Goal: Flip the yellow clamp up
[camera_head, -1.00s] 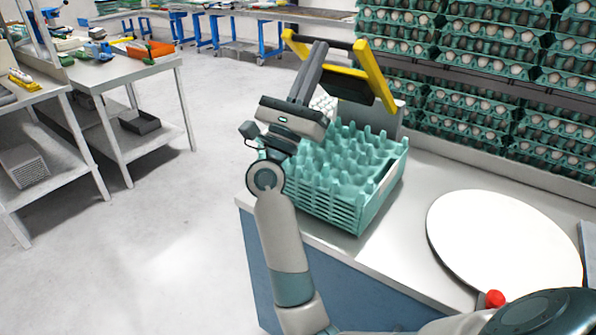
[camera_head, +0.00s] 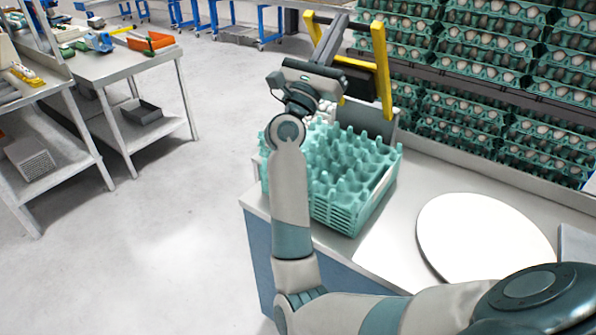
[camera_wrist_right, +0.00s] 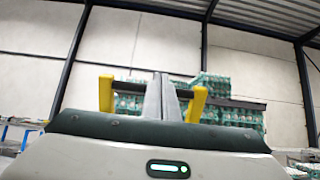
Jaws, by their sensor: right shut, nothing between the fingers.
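The yellow clamp (camera_head: 380,72) is a frame with yellow side arms and a dark crossbar, raised above the back of the teal egg trays (camera_head: 345,208). Its two yellow arms also show in the wrist view (camera_wrist_right: 196,105), one on each side of my fingers. My right gripper (camera_head: 338,20) is shut and empty, with its fingers pointing up between the clamp's arms, close to the crossbar. In the wrist view the shut fingers (camera_wrist_right: 163,97) overlap the crossbar; I cannot tell whether they touch it. My gripper body hides part of the clamp. My left gripper is out of view.
The tray stack sits on a grey table (camera_head: 385,262) beside a white round plate (camera_head: 485,238). Racks of filled egg trays (camera_head: 500,100) stand close behind at right. A workbench (camera_head: 135,65) stands at the left, with open floor between.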

